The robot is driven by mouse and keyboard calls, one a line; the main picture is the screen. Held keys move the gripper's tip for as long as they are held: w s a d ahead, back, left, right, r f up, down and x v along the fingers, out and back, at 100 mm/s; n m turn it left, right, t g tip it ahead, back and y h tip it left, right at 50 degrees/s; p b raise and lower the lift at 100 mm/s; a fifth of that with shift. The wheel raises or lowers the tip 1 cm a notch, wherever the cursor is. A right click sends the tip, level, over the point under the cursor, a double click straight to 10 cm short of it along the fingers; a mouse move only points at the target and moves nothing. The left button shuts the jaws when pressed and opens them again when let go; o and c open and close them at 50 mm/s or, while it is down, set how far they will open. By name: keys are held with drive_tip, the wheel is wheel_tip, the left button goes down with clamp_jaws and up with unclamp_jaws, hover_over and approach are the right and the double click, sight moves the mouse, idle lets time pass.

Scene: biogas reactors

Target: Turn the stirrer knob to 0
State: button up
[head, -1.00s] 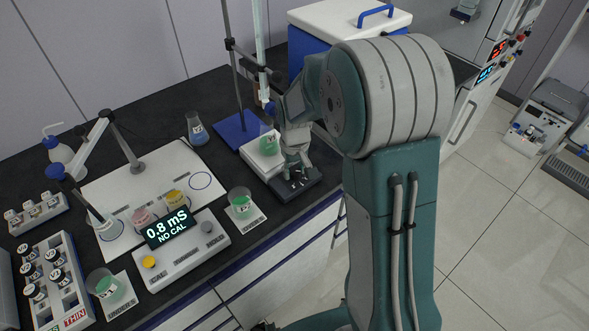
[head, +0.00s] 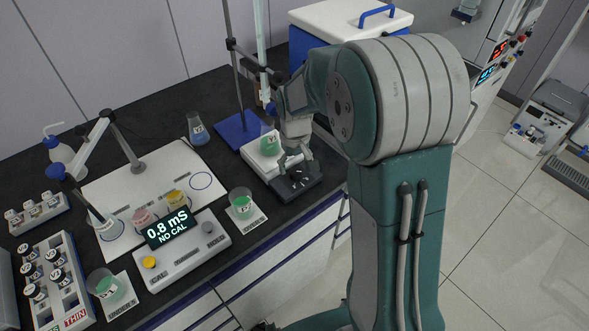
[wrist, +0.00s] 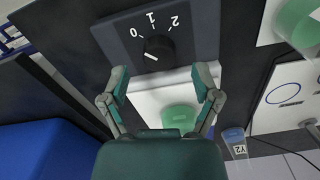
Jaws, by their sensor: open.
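The stirrer knob (wrist: 158,47) is a small black dial on the dark front panel (wrist: 205,32) of the stirrer, with 0, 1 and 2 printed around it. A small white mark shows on its lower left side, but I cannot tell surely which number it is set to. My gripper (wrist: 162,79) is open, its two fingers spread either side below the knob in the wrist view, not closed on it. In the head view my gripper (head: 295,160) hangs just above the panel (head: 296,187), partly hiding the knob. A beaker of green liquid (head: 269,145) stands on the white stirrer plate.
A stand with a blue base (head: 236,131) and vertical rod is behind the stirrer. A blue box with a white lid (head: 350,18) stands behind my arm. A green beaker (head: 240,205) and a meter (head: 185,252) reading 0.8 mS are to the left.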

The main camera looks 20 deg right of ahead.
sight(295, 172)
wheel_tip(295, 172, up, 9)
drive_tip(key=shift+r, duration=0.2)
idle(0.5)
drive_tip(key=s+r+m+t, duration=0.1)
drive_tip(key=s+r, duration=0.3)
drive_tip(key=s, duration=0.7)
drive_tip(key=s+r+m+t, duration=0.1)
drive_tip(key=s+r+t, duration=0.3)
drive_tip(key=s, duration=0.7)
drive_tip(key=shift+s+t, duration=0.2)
drive_tip(key=shift+t, duration=0.1)
